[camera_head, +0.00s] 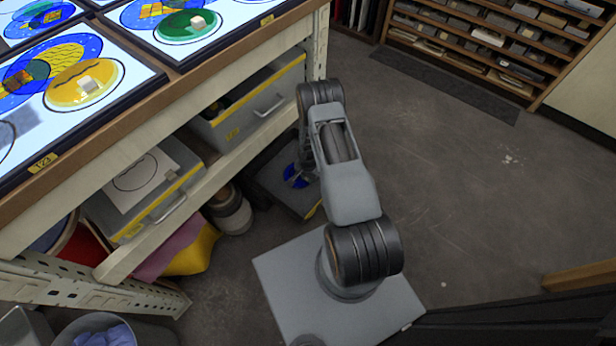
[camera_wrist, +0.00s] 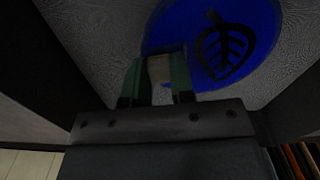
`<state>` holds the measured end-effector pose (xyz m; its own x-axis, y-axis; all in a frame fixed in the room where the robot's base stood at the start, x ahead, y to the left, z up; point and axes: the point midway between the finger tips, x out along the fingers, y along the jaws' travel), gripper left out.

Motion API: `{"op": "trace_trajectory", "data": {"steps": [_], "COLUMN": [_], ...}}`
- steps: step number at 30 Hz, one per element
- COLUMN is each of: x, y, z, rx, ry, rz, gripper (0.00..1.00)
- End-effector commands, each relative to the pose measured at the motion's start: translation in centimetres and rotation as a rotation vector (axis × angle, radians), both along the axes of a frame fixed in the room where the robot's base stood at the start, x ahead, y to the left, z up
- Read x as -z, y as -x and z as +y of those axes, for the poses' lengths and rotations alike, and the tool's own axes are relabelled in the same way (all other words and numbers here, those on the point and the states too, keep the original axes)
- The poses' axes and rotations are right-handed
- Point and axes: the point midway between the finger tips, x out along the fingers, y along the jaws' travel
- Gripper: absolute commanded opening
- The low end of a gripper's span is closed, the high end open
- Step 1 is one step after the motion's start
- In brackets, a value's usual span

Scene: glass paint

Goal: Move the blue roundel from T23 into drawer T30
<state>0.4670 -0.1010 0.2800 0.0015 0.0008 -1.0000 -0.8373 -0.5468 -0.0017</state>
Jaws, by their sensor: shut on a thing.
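The blue roundel (camera_wrist: 185,30) with a dark leaf drawing fills the upper right of the wrist view. My gripper (camera_wrist: 158,75) is shut on the pale block at the roundel's near edge, its green fingers either side. In the head view, blue patches of the roundel (camera_head: 292,180) show over the low open drawer (camera_head: 268,178) under the bench. My arm hides part of both, and the gripper there. I cannot tell whether the roundel touches the drawer floor (camera_wrist: 110,30). The drawer's label is unreadable. The panel labelled T23 (camera_head: 120,103) is on the bench at left.
A grey drawer (camera_head: 240,128) is above the low drawer, and another open one (camera_head: 160,208) holds a white sheet. Drawer walls (camera_wrist: 40,75) flank my gripper. Buckets and coloured cloth (camera_head: 195,252) lie below. The floor (camera_head: 470,200) at right is clear.

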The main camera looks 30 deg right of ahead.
Motion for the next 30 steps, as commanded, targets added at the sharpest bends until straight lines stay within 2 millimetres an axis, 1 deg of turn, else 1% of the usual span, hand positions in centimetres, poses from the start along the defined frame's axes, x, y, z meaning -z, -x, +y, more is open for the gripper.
{"op": "trace_trajectory", "data": {"steps": [24, 25, 30], "x": [0.46, 0.41, 0.40], "y": [-0.01, -0.01, -0.01], "z": [-0.01, -0.02, -0.01], "rx": [0.000, 0.000, 0.000], "ry": [0.000, 0.000, 0.000], "rz": [0.000, 0.000, 0.000], "gripper": [0.00, 0.25, 0.41]}}
